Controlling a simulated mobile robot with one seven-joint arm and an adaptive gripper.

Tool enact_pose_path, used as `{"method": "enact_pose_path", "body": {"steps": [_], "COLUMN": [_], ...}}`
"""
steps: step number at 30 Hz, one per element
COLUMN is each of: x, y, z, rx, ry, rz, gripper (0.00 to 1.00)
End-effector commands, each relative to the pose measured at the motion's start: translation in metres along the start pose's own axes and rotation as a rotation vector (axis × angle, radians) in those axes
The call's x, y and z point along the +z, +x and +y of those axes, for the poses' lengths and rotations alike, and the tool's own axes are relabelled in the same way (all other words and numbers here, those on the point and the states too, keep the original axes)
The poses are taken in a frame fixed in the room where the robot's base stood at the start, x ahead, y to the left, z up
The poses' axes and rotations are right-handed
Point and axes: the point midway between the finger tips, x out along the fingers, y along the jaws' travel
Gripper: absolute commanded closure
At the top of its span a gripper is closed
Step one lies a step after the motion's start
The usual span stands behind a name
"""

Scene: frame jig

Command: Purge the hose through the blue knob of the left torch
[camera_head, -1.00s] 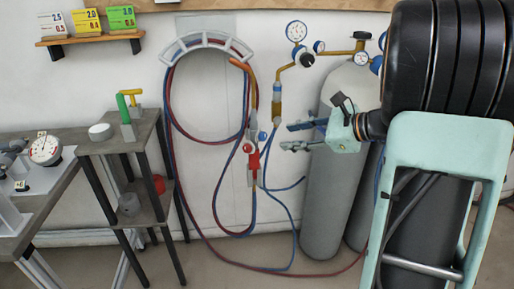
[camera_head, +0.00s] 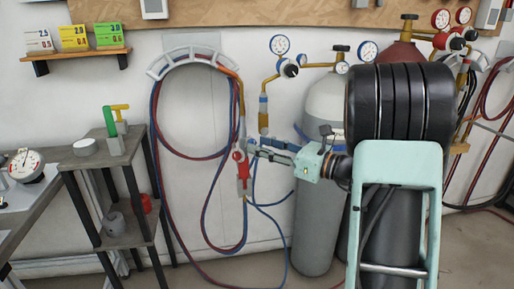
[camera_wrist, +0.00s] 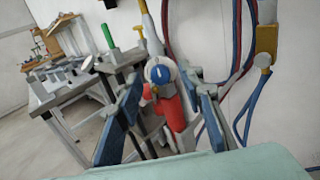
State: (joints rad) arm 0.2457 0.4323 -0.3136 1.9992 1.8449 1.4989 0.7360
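The left torch (camera_head: 242,172), with a red body, hangs upright on its holder below the white hose rack. Its blue knob (camera_wrist: 160,72) has a white mark and faces me in the wrist view. In the head view the knob is hard to make out beside the fingertips. My gripper (camera_head: 256,148) reaches in from the right, close to the torch. In the wrist view my gripper (camera_wrist: 166,92) is open, its blue-grey fingers to the left and right of the knob, with gaps on both sides. I see no contact.
A grey cylinder (camera_head: 312,225) stands behind my arm. A small shelf stand (camera_head: 118,160) with a green-handled tool (camera_head: 110,122) is to the left.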

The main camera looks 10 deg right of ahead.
Motion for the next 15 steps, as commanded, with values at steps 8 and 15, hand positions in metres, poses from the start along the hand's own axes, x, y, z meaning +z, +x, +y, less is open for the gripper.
{"method": "enact_pose_path", "body": {"steps": [8,15], "x": [0.000,0.000], "y": [0.021,0.021], "z": [0.000,0.000], "rx": [0.001,0.000], "ry": [-0.001,-0.001], "rz": [0.001,0.001], "gripper": [0.64,0.64]}}
